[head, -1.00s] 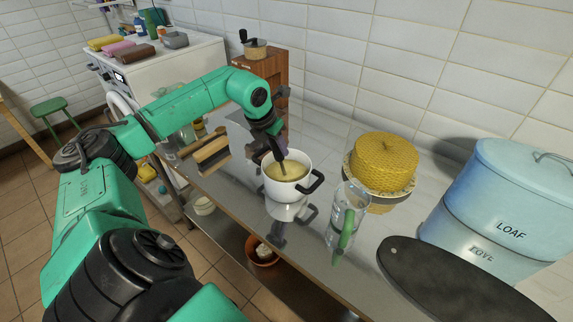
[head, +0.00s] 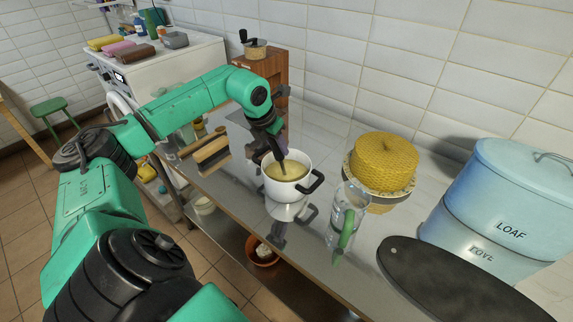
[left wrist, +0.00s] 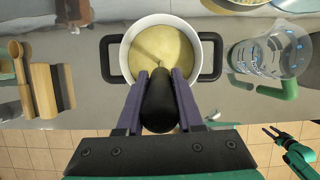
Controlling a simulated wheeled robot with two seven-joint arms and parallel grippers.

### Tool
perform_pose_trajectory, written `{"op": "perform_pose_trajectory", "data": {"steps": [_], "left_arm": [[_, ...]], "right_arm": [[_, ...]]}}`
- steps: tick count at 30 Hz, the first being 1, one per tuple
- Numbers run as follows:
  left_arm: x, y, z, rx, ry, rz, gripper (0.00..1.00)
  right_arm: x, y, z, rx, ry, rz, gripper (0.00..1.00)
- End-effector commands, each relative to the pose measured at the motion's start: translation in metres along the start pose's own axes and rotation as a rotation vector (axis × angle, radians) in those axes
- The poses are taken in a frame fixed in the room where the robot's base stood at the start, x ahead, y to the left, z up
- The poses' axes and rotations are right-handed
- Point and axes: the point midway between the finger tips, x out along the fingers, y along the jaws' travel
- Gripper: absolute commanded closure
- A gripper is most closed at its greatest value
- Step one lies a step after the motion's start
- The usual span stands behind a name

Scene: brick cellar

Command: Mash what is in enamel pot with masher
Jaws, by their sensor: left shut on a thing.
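The white enamel pot (head: 290,190) with black handles stands on the steel counter and holds a yellowish mass (head: 286,171). In the left wrist view the pot (left wrist: 208,52) is just ahead of the fingers, with a smooth-looking yellow filling (left wrist: 170,45). My left gripper (head: 272,150) is above the pot's left side. It is shut on the dark handle of the masher (left wrist: 160,100), whose shaft runs down into the pot. The masher's head is hidden in the yellow mass. In the left wrist view the purple fingers (left wrist: 160,88) flank the handle.
A glass jug with a green handle (head: 346,215) stands right of the pot. A yellow domed cover (head: 385,160), a blue LOAF bin (head: 510,190) and a dark board (head: 450,280) lie further right. Left of the pot are wooden items (head: 210,155). A gripper (left wrist: 285,140) shows low right in the wrist view.

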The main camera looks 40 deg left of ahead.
Motion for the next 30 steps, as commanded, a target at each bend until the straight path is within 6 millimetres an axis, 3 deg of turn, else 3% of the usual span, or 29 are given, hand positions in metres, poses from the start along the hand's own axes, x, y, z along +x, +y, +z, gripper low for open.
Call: {"op": "perform_pose_trajectory", "data": {"steps": [13, 30], "left_arm": [[0.0, 0.0, 0.0, 0.0, -0.002, 0.0, 1.0], [-0.056, 0.001, 0.009, 0.0, -0.003, 0.002, 1.0]], "right_arm": [[0.001, 0.0, 0.0, 0.0, 0.0, 0.0, 0.5], [-0.021, 0.0, -0.002, 0.0, 0.0, 0.0, 0.5]]}}
